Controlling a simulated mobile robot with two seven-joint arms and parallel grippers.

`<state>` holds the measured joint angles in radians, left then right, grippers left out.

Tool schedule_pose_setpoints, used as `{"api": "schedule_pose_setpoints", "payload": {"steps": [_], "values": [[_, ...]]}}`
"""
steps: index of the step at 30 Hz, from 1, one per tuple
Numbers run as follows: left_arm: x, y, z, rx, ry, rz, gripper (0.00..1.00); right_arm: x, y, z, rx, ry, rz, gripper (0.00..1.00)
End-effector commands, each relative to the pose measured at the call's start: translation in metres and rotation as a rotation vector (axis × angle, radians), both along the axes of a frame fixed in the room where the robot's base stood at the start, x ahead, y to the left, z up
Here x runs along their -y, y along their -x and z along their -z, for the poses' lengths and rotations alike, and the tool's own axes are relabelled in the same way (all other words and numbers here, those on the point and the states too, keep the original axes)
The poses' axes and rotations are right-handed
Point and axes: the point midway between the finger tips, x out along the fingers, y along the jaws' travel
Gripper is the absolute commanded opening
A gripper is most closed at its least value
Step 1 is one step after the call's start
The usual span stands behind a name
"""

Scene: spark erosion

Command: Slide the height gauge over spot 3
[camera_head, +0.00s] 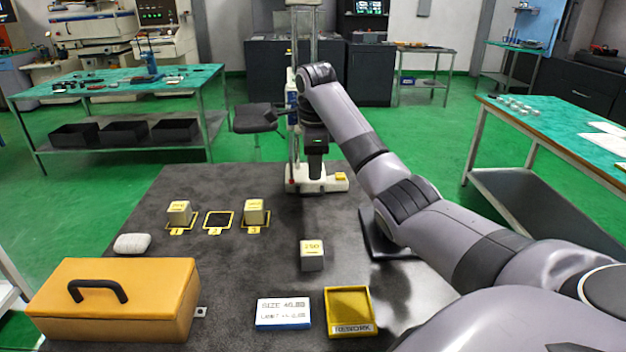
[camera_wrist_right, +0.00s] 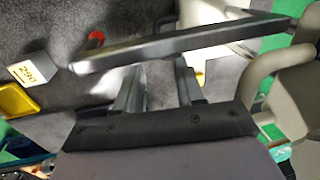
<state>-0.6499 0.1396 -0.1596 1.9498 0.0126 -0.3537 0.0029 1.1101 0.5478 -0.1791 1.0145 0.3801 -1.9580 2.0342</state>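The height gauge (camera_head: 318,186) stands upright at the far side of the dark plate, with a pale base and a tall column. Spot 3 (camera_head: 247,229) is a yellow-framed square at the left, with a beige block (camera_head: 256,212) on it; the gauge is behind and right of it. My right gripper (camera_head: 316,172) points down beside the gauge column, just above its base. In the right wrist view its fingers (camera_wrist_right: 160,72) are apart, but a grey bar crosses their tips, so any grip on the gauge is hidden. My left gripper is not in view.
Spot 1 holds a block (camera_head: 179,212); spot 2 (camera_head: 218,219) is empty. A numbered block (camera_head: 312,258) stands mid-plate. In front are a yellow box (camera_head: 120,310), a sign (camera_head: 283,313) and a yellow rework tray (camera_head: 349,305). A white lump (camera_head: 131,243) lies at left.

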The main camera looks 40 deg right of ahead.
Motion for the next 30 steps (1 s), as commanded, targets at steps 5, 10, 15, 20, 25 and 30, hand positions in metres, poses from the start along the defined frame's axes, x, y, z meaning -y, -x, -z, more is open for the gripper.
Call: {"api": "schedule_pose_setpoints", "payload": {"steps": [5,10,15,20,25,30], "values": [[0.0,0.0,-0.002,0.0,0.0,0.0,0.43,0.002,-0.001,0.017,-0.006,-0.001,0.001,0.38],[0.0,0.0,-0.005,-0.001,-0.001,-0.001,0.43,0.005,-0.005,0.043,-0.005,0.0,0.001,0.38],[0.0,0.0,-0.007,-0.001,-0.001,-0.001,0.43,0.007,-0.008,0.063,-0.002,-0.001,0.001,0.38],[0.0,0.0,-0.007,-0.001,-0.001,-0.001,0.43,0.007,-0.009,0.07,-0.001,0.0,0.0,0.38],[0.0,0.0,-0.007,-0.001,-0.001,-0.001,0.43,0.007,-0.009,0.071,-0.001,-0.001,0.0,0.38],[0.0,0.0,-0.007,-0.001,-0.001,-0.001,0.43,0.007,-0.009,0.07,-0.001,-0.001,0.0,0.0]]}}
